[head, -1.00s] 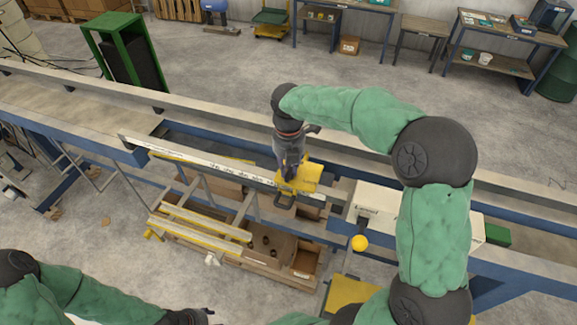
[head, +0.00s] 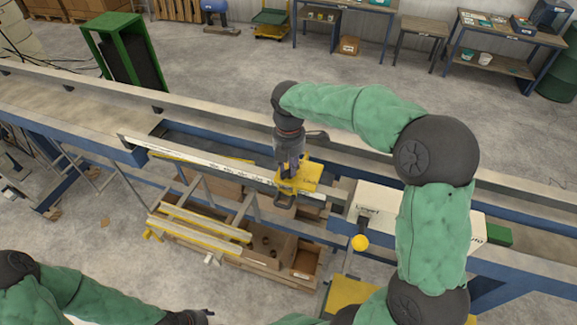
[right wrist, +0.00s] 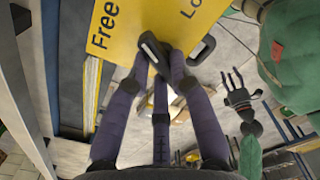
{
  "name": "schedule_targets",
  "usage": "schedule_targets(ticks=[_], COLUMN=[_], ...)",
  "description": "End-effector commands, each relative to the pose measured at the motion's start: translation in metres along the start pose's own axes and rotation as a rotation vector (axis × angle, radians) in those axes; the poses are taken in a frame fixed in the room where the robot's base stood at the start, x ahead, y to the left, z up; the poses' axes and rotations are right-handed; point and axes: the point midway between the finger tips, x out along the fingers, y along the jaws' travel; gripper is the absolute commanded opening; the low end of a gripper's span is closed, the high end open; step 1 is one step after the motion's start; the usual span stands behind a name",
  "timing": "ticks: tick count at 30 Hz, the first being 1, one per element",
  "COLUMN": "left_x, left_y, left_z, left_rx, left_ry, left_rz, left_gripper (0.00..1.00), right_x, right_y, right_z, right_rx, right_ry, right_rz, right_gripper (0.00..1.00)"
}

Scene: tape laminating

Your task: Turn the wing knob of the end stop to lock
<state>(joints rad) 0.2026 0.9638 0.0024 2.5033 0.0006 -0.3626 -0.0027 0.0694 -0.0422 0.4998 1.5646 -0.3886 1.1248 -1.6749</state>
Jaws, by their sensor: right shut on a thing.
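The yellow end stop (head: 314,172) sits on the long pale rail with a ruler strip (head: 215,163). In the right wrist view its yellow plate (right wrist: 135,30) carries the word "Free" on the left and a cut-off "Lo" on the right. The black wing knob (right wrist: 211,44) is in front of the plate, slanted, with its two looped wings partly behind my fingers. My right gripper (right wrist: 167,62) is shut on the knob; in the head view it points down at the end stop. My left gripper (head: 203,316) is at the bottom edge, away from the rail; its fingers look spread in the right wrist view (right wrist: 236,88).
A white box (head: 376,203) with a yellow ball knob (head: 360,243) stands right of the end stop. Yellow-edged bars (head: 200,228) and a wooden crate (head: 270,245) are below the rail.

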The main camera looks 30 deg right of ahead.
Motion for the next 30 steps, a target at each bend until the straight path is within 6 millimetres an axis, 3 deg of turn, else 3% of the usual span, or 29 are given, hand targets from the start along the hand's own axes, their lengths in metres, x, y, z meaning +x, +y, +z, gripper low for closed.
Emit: schedule_targets(ticks=[30], left_x=[0.014], left_y=[-0.005], left_z=[-0.001], left_rx=[0.000], left_ry=[0.000], left_rz=[0.000], left_gripper=[0.46], right_x=[0.000], right_y=[-0.002], right_z=[0.004], right_rx=[0.912], right_ry=[-0.001], right_rz=[0.001], right_gripper=[0.00])
